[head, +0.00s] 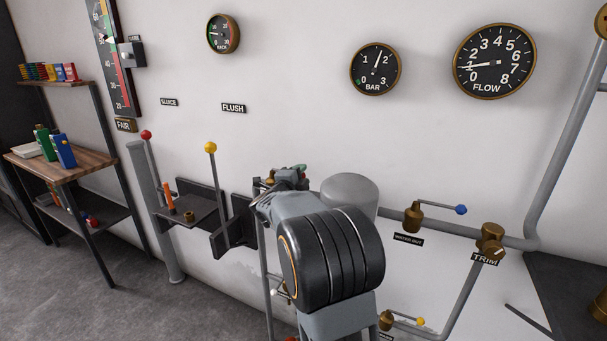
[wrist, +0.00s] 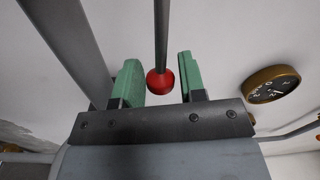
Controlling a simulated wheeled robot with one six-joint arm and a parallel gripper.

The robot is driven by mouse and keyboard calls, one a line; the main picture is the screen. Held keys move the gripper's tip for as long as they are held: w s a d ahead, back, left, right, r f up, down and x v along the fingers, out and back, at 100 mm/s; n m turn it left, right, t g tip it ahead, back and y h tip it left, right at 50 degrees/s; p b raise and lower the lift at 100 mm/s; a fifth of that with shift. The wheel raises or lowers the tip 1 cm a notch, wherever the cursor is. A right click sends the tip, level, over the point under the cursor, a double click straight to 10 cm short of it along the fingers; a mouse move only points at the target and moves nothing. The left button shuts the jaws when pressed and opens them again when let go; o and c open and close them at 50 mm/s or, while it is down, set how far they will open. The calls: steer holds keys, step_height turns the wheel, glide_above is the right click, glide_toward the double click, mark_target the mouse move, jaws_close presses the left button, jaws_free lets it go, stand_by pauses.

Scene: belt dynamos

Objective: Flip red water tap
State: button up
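In the wrist view a red ball knob (wrist: 160,84) on the end of a thin dark rod (wrist: 161,35) sits between the two green fingers of my gripper (wrist: 157,62). The gripper is open, with a visible gap on each side of the knob. In the head view my gripper (head: 288,174) is partly hidden by my own arm, close to the wall beside a grey cylinder (head: 350,190). The red tap is not visible there; my arm covers that area.
A red-knobbed lever (head: 146,134) and a yellow-knobbed lever (head: 210,147) stand at left. Right are a blue-handled tap (head: 460,209) marked WATER OUT and a brass TRIM valve (head: 490,238). A yellow-ended tap (head: 420,321) sits low. A gauge (wrist: 272,85) is right of my gripper.

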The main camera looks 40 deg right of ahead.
steer(key=shift+x, duration=0.95)
jaws_close()
